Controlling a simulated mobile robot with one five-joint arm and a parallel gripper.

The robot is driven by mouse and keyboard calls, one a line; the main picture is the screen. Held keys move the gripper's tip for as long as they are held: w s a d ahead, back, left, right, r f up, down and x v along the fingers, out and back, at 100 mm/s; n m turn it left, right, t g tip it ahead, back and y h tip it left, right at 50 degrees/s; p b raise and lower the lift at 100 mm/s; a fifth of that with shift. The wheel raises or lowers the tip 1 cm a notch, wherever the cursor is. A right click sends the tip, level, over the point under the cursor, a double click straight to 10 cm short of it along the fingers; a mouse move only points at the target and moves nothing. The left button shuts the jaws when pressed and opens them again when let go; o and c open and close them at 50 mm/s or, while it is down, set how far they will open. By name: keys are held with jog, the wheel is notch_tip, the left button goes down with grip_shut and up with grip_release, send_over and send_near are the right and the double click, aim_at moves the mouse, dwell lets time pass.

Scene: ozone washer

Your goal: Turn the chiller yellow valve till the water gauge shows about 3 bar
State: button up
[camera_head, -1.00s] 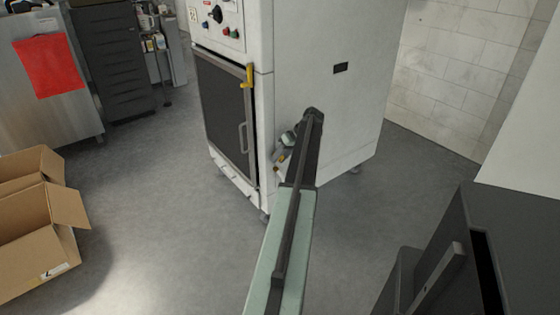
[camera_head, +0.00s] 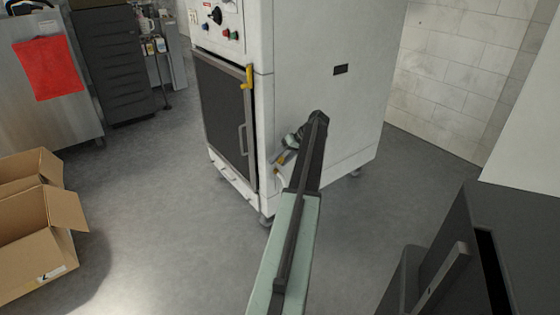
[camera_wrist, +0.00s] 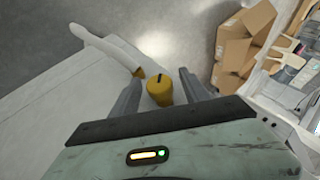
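The yellow valve (camera_wrist: 160,89) is a round knob with a dark slot or mark on its top, in the wrist view. My gripper (camera_wrist: 159,76) is open, with one finger on each side of the valve. A gap shows between the valve and each finger. In the head view, the gripper end is largely hidden behind my arm at the side of the white machine (camera_head: 320,80). Small fittings (camera_head: 290,142) with a yellowish part show there, too small to tell apart. I cannot make out a water gauge reading.
A white hose (camera_wrist: 106,46) with a yellow end runs beside the valve. Open cardboard boxes (camera_head: 40,230) lie on the floor at left. A dark cabinet (camera_head: 520,225) stands close at right. Open grey floor lies between the boxes and machine.

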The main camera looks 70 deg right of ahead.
jog(key=p+v, duration=0.6)
jog(key=v, duration=0.2)
jog(key=shift+w, duration=0.1)
dwell(0.3)
